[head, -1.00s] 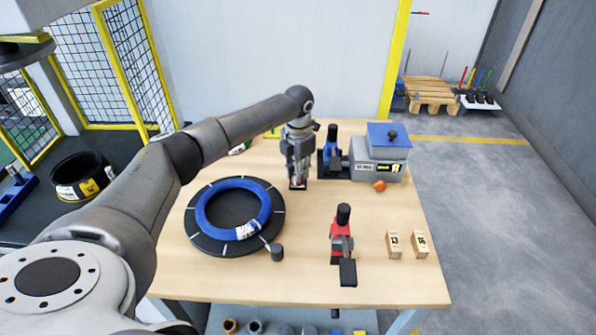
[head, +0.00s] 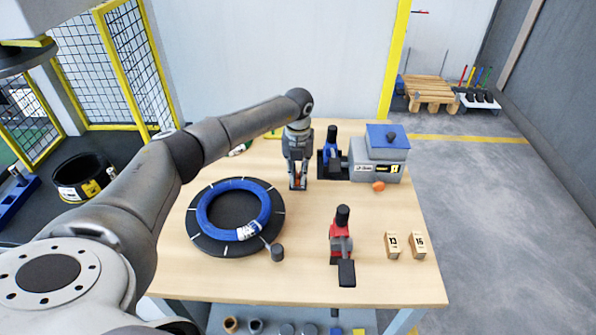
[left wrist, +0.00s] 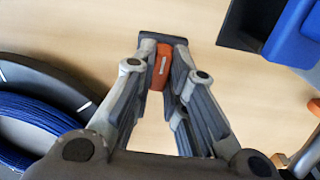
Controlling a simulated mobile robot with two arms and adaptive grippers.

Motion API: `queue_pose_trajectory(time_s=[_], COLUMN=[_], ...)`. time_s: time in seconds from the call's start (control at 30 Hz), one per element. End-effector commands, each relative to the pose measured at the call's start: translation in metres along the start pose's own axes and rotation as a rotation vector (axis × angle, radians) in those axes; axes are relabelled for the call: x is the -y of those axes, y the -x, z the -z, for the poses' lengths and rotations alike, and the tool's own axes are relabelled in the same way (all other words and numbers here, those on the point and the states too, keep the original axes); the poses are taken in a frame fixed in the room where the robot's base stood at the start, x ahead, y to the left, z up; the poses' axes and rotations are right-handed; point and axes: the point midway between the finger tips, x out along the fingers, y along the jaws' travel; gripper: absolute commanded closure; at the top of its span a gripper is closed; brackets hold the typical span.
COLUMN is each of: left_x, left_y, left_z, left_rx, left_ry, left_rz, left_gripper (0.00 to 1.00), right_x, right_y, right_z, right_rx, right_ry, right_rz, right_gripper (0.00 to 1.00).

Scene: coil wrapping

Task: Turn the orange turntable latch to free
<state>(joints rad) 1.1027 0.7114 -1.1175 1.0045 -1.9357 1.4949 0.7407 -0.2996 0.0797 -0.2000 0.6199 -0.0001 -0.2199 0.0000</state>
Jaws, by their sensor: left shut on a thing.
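The orange latch (left wrist: 160,68) shows in the left wrist view between the fingertips of my left gripper (left wrist: 162,62). My left gripper (head: 297,183) points down at the table and is shut on the latch. In the head view the fingers hide most of the latch. The black turntable (head: 203,243) lies to the left of the gripper with a blue coil (head: 205,207) on it. The turntable's edge and the coil also show at the left of the wrist view. My right gripper is not in view.
A blue clamp tool (head: 330,150) and a grey box with a blue top (head: 375,165) stand right of the gripper. A red clamp tool (head: 341,235) and two numbered blocks (head: 391,245) are nearer the front right. The table (head: 300,270) is bare between them.

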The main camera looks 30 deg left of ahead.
Motion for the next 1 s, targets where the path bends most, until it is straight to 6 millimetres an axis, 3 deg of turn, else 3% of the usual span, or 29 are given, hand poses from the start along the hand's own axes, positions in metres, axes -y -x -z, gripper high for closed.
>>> queue_pose_trajectory(time_s=[0.63,0.67,0.8,1.0], left_x=[0.0002,0.0002,0.0001,0.0001], left_y=[0.0024,0.0024,0.0019,0.0009], left_z=[-0.0021,-0.0022,-0.0017,-0.0009], left_rx=[0.006,0.006,0.005,0.002], left_ry=[0.055,0.055,0.054,0.052], left_rz=[0.004,0.004,0.003,0.002], left_gripper=[1.00,0.85,0.67,0.65], right_x=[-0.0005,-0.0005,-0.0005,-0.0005], right_y=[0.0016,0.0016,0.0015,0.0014], right_z=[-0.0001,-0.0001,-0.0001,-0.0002], right_rx=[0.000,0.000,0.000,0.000], right_ry=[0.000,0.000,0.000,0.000], right_rz=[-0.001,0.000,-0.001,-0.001], right_gripper=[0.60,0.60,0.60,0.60])
